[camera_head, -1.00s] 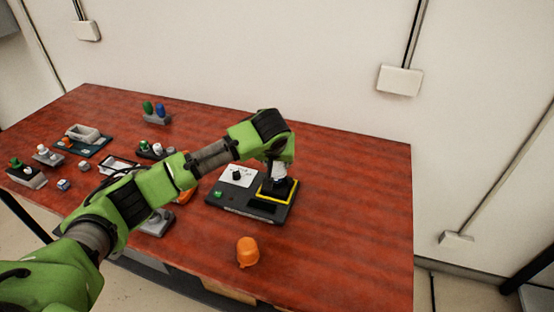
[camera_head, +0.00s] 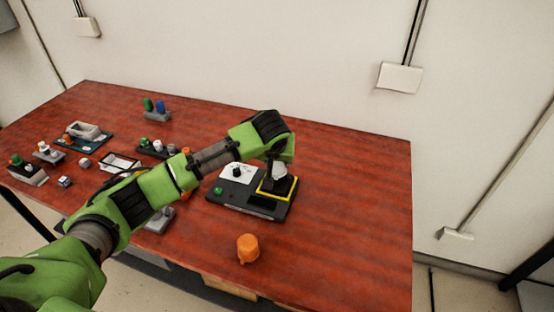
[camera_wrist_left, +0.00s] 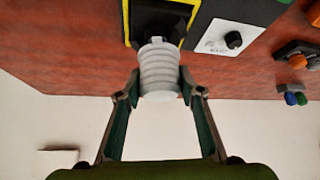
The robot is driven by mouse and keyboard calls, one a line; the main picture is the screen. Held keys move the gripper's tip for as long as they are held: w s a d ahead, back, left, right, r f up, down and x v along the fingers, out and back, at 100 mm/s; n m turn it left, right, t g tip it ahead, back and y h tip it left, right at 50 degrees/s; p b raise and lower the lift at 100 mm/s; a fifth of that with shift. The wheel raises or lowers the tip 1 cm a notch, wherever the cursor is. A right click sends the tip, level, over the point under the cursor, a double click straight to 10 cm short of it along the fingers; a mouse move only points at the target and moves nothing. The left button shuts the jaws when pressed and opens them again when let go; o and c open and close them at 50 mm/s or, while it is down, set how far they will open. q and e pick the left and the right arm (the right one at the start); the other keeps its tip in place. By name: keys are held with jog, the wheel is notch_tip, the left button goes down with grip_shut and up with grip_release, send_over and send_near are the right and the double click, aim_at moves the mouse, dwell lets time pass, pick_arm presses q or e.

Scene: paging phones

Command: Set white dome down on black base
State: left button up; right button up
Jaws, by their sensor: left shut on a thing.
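The white dome (camera_head: 279,171) is a ribbed, rounded piece. It also shows between the fingers in the left wrist view (camera_wrist_left: 158,72). My left gripper (camera_wrist_left: 160,84) is shut on it, with one finger on each side. The black base (camera_head: 277,187) is a dark block inside a yellow square frame on the black device. It also shows at the top of the left wrist view (camera_wrist_left: 160,20). The dome is right at the base's top; whether it is fully seated I cannot tell. My right gripper is not in view.
The black device (camera_head: 238,198) has a white dial panel (camera_head: 237,173) and a green button. An orange cap (camera_head: 248,248) stands on the red table (camera_head: 350,220) in front. Several small parts and trays lie on the left. The table's right side is clear.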

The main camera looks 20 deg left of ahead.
pick_arm(q)
jog(key=shift+f, duration=0.25)
jog(key=shift+f+p, duration=0.35)
jog(key=shift+f, duration=0.2)
dwell(0.7)
jog(key=shift+f, duration=0.15)
jog(key=shift+f, duration=0.35)
jog(key=shift+f, duration=0.55)
dwell(0.9)
jog(key=shift+f+p, duration=0.2)
jog(key=shift+p, duration=0.25)
jog(key=o, duration=1.2)
